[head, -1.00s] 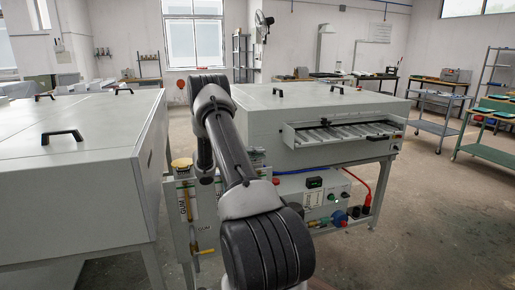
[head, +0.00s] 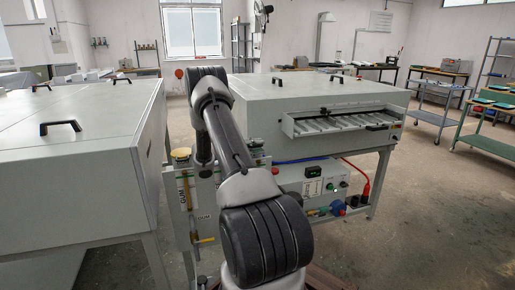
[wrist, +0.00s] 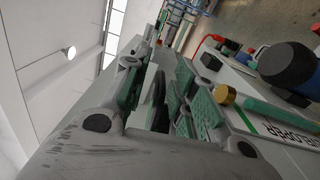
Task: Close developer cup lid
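I cannot make out the developer cup or its lid for certain in either view. In the head view my arm hides the gripper and part of the machine front.
A yellow lid (head: 181,154) tops the unit marked GUM, left of my arm. The right machine (head: 300,95) has a slotted tray (head: 345,120) in front. A left machine (head: 70,150) stands close by. Floor (head: 440,220) is free at the right.

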